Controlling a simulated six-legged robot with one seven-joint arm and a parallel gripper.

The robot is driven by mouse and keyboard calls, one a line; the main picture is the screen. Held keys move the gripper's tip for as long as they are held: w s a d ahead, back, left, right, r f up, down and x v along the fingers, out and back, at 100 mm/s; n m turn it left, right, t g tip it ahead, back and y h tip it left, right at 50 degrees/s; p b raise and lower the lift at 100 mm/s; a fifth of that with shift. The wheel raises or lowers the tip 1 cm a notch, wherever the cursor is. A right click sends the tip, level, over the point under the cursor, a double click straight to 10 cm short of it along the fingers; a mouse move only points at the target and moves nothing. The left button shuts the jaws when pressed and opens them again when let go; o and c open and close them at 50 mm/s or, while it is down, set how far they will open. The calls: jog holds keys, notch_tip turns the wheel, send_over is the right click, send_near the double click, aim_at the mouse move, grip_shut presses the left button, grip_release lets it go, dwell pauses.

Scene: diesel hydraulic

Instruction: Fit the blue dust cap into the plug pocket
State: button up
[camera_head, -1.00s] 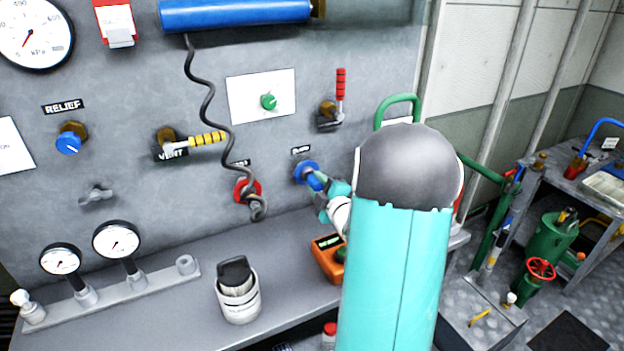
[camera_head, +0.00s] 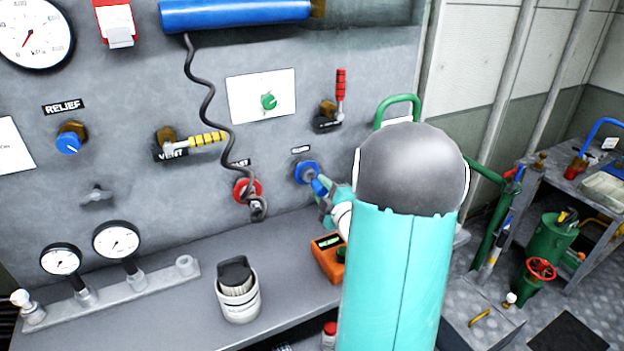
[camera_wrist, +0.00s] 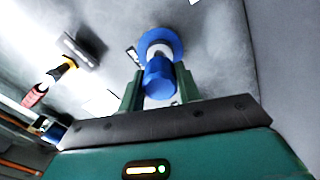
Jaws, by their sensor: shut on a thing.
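The blue dust cap (camera_wrist: 159,80) is between my gripper's two green fingers in the wrist view. It also shows in the head view (camera_head: 319,187), small and partly hidden by the fingers. My gripper (camera_wrist: 159,90) is shut on it. A round fitting with a blue ring (camera_head: 307,172) is on the grey panel under a small label, and seems to be the plug pocket. In the wrist view the blue ring (camera_wrist: 172,36) is just beyond the cap, with a pale centre partly hidden by it. I cannot tell whether cap and fitting touch.
A red-ringed fitting (camera_head: 247,190) with a dark coiled cable is left of the blue ring. A red-handled valve (camera_head: 340,88) is above. My arm covers the bench's right part.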

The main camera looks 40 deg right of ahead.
jog(key=shift+v, duration=2)
dwell(0.7)
